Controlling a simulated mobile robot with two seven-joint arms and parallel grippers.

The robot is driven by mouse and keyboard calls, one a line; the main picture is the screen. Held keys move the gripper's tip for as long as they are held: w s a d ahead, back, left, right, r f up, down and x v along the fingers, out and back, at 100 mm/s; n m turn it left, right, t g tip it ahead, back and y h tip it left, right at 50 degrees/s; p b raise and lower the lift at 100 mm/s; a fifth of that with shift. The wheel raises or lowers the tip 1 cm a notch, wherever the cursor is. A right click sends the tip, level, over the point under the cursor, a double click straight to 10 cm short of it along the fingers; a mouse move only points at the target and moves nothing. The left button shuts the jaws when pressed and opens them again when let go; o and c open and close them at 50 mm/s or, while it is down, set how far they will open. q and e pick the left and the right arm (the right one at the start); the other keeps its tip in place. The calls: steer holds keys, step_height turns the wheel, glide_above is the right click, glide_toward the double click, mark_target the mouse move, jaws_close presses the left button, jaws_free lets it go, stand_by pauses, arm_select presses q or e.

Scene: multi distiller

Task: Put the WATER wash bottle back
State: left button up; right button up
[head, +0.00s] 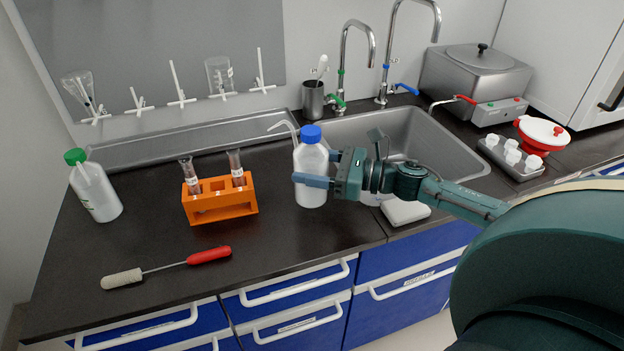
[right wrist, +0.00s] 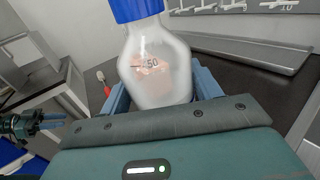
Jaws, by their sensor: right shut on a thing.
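A white wash bottle with a blue cap (head: 311,158) and a bent spout is upright at the counter's middle, left of the sink. My right gripper (head: 318,168) is shut around its body from the right. In the right wrist view the bottle (right wrist: 158,65) stands between the fingers, with a "50" mark on it. No WATER label is readable, and I cannot tell whether its base touches the counter. A second bottle, with a green cap (head: 96,188), stands at the far left. My left gripper (right wrist: 48,123) shows small at the left of the right wrist view; its opening is unclear.
An orange rack (head: 222,205) with two tubes stands left of the held bottle. A red-handled brush (head: 170,266) lies in front. The sink (head: 405,135) with taps is behind my right gripper. Counter between the green-capped bottle and rack is clear.

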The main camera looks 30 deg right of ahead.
steer(key=shift+f, duration=1.65)
steer(key=o, duration=0.8)
steer(key=shift+s+d+f, duration=0.15)
steer(key=shift+s+d, duration=0.1)
steer(key=shift+s, duration=0.1)
steer(key=b+v, duration=0.1)
steer(key=v, duration=1)
steer(key=shift+s, duration=0.1)
